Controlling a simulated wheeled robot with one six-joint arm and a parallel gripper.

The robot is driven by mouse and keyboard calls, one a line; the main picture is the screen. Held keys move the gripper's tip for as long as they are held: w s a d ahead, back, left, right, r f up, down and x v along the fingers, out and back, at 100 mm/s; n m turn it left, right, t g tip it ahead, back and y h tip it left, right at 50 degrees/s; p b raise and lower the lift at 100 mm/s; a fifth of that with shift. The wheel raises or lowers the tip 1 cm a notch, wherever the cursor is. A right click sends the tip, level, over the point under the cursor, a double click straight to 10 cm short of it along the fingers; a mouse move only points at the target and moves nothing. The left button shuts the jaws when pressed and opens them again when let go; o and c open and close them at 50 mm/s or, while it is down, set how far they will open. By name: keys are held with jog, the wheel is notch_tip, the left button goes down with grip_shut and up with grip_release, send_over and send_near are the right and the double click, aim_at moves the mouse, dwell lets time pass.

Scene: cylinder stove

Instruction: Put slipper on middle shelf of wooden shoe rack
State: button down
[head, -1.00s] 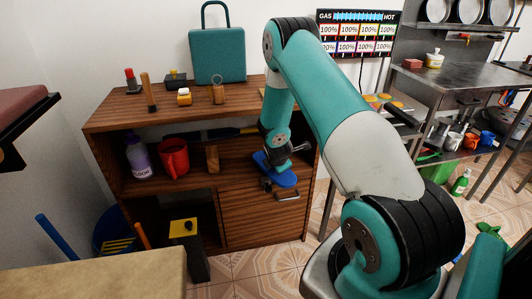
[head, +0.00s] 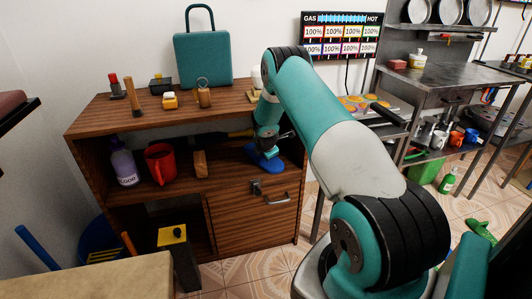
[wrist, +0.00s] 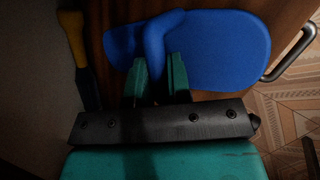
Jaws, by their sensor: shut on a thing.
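A blue slipper (head: 264,158) is at the right end of the middle shelf of the wooden rack (head: 235,214). My gripper (head: 268,146) reaches into that shelf space and is shut on the slipper. In the wrist view the slipper (wrist: 215,48) lies across the top, and my gripper's teal fingers (wrist: 160,75) meet its strap. The sole lies over or on the wooden shelf; whether it fully touches is hard to tell. My forearm hides part of the rack's right side.
A red mug (head: 160,163), a purple-white bottle (head: 124,162) and a wooden block (head: 200,164) stand on the same shelf. A dark tool with a yellow end (head: 241,133) lies behind. A teal bag (head: 203,59) and small items stand on top. A cabinet door handle (head: 277,198) is below.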

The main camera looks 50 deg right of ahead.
jog(key=c, duration=1.1)
grip_release()
jog(key=shift+o, duration=0.2)
jog(key=p+v, duration=0.2)
jog(key=v, duration=1)
jog(key=shift+a+r, duration=0.1)
